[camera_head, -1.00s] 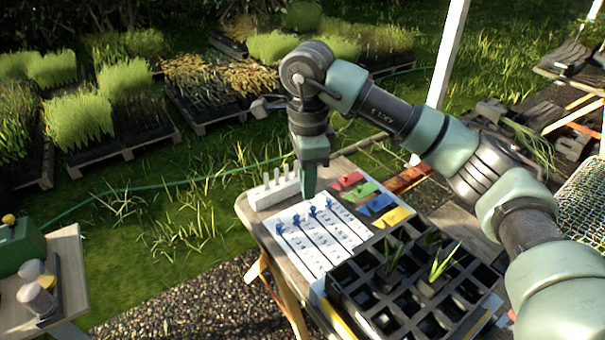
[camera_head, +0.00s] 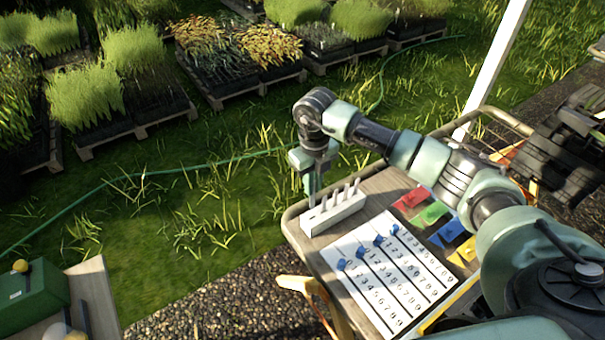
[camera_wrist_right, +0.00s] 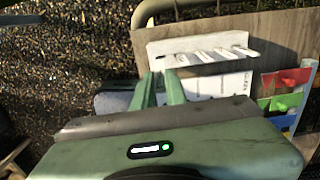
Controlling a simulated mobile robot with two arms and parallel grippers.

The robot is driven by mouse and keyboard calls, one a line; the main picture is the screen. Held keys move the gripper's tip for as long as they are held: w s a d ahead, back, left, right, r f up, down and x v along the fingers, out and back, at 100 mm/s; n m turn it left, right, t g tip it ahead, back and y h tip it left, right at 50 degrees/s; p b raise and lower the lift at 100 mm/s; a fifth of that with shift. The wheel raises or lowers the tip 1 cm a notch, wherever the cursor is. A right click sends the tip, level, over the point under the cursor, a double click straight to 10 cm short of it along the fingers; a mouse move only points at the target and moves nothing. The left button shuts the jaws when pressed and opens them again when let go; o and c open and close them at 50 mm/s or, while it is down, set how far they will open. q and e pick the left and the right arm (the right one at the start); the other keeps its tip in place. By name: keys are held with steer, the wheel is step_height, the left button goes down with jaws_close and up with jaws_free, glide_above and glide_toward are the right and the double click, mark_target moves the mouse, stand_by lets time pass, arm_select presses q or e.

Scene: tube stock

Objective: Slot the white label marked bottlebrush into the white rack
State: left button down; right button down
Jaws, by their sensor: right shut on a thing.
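The white rack (camera_head: 340,213) stands at the table's far left corner, with several thin pale labels upright along it. It also shows in the right wrist view (camera_wrist_right: 205,42). My right gripper (camera_head: 310,190) points down by the rack's left end, near the leftmost uprights. In the right wrist view its two green fingers (camera_wrist_right: 160,82) are close together just short of the rack's left end. It is shut on a thin white label, which is mostly hidden by the fingers. I cannot read any marking, so bottlebrush cannot be made out. My left gripper is out of view.
White numbered strips with blue markers (camera_head: 385,275) lie before the rack. Red (camera_head: 411,200), green (camera_head: 431,214), blue and yellow pieces lie to their right. A raised rail (camera_head: 482,118) edges the table. A side table with a green box (camera_head: 32,298) is at lower left.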

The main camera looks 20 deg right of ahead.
mark_target(313, 206)
steer(key=shift+f, duration=0.1)
arm_select(q)
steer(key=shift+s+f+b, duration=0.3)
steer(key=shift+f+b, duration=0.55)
steer(key=shift+b, duration=0.1)
arm_select(e)
steer(key=shift+s+f, duration=0.2)
steer(key=shift+f, duration=1)
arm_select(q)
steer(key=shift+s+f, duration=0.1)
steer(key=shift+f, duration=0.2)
arm_select(e)
steer(key=shift+f, duration=0.25)
